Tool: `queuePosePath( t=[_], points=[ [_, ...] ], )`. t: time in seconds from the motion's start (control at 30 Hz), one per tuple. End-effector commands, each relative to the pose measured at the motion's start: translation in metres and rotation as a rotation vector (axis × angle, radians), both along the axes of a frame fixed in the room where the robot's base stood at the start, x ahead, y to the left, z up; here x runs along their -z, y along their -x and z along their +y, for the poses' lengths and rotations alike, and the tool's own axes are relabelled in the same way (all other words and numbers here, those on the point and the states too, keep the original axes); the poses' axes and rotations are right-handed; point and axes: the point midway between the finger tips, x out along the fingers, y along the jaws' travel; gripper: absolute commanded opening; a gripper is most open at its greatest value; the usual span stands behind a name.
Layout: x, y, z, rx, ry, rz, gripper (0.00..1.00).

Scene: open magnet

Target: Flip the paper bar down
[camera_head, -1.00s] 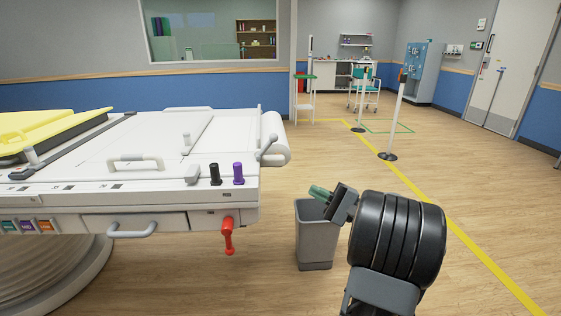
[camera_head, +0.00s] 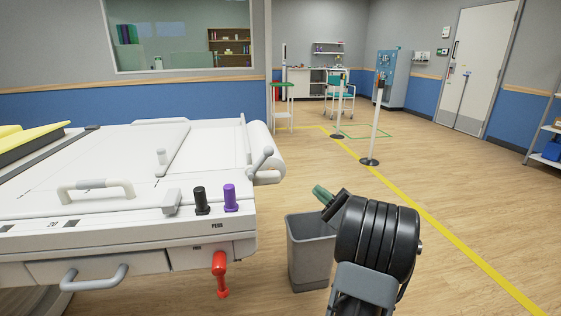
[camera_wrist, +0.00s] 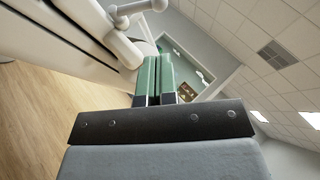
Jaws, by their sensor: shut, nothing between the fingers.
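A light grey bar with a round knob (camera_head: 261,160) sits at the right end of the white table, beside the white paper roll (camera_head: 264,141). I take it to be the paper bar, and its knob end points up. In the wrist view a pale bar with rounded ends (camera_wrist: 128,18) shows at the top, just beyond the fingers. My gripper (camera_head: 321,193) has green fingers and is shut and empty. It is to the right of the table end, apart from the bar. The closed fingers also show in the wrist view (camera_wrist: 157,62).
The white table (camera_head: 120,215) fills the left side, with black (camera_head: 202,200) and purple (camera_head: 230,197) knobs and a red handle (camera_head: 220,273) at its near corner. A grey bin (camera_head: 308,262) stands beneath my gripper. The floor to the right is open, with a post (camera_head: 375,125) behind.

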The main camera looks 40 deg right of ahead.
Motion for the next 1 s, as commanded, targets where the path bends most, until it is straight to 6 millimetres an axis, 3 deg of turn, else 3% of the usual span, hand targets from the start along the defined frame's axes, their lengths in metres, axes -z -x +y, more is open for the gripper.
queuePosePath(
  t=[0.47,0.8,1.0],
  points=[
    [-0.024,-0.019,0.011,-0.001,-0.003,0.004,0.0],
    [-0.051,-0.068,0.041,-0.001,0.002,-0.001,0.0],
    [-0.066,-0.088,0.052,0.0,0.001,0.0,0.0]
  ],
)
